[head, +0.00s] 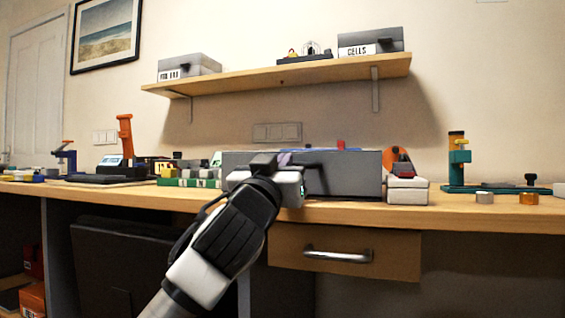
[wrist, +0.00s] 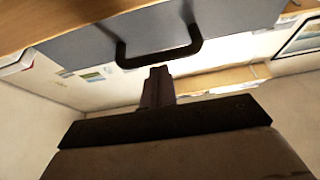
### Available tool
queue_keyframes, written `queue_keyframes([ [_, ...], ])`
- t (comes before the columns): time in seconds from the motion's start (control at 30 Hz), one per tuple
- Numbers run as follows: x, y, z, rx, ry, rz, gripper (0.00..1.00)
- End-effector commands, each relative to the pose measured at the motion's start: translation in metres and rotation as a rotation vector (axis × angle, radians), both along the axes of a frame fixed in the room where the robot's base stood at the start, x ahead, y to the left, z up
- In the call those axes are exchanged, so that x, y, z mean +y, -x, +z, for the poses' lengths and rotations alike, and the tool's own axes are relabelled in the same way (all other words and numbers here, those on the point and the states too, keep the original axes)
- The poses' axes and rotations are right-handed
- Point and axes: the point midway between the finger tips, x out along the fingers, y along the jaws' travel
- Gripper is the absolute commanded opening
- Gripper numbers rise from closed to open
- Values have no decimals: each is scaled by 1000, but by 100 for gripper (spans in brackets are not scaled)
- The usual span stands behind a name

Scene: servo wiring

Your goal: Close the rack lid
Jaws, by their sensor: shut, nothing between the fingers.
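The rack is a long grey box (head: 350,174) on the bench, partly hidden behind my wrist in the head view. Its grey face (wrist: 85,42) fills the upper part of the wrist view. A black U-shaped handle (head: 319,180) stands out from this face and shows in the wrist view too (wrist: 160,58). My gripper (head: 285,159) is at the rack's front, left of the handle in the head view. In the wrist view its shut, empty fingers (wrist: 158,72) point at the handle's bar, just short of it or touching; I cannot tell which. The lid's angle is unclear.
A teal clamp stand (head: 457,165) is farther right. A shelf (head: 280,74) with boxes hangs above. A drawer (head: 345,252) is below the bench top.

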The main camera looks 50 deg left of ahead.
Motion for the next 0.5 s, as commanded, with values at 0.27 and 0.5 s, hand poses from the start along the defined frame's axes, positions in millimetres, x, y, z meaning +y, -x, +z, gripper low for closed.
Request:
queue_keyframes([
  [0.27, 4, -5, 29, 17, 18, 2, 0],
  [0.5, 1, -2, 94, 9, 7, 3, 0],
])
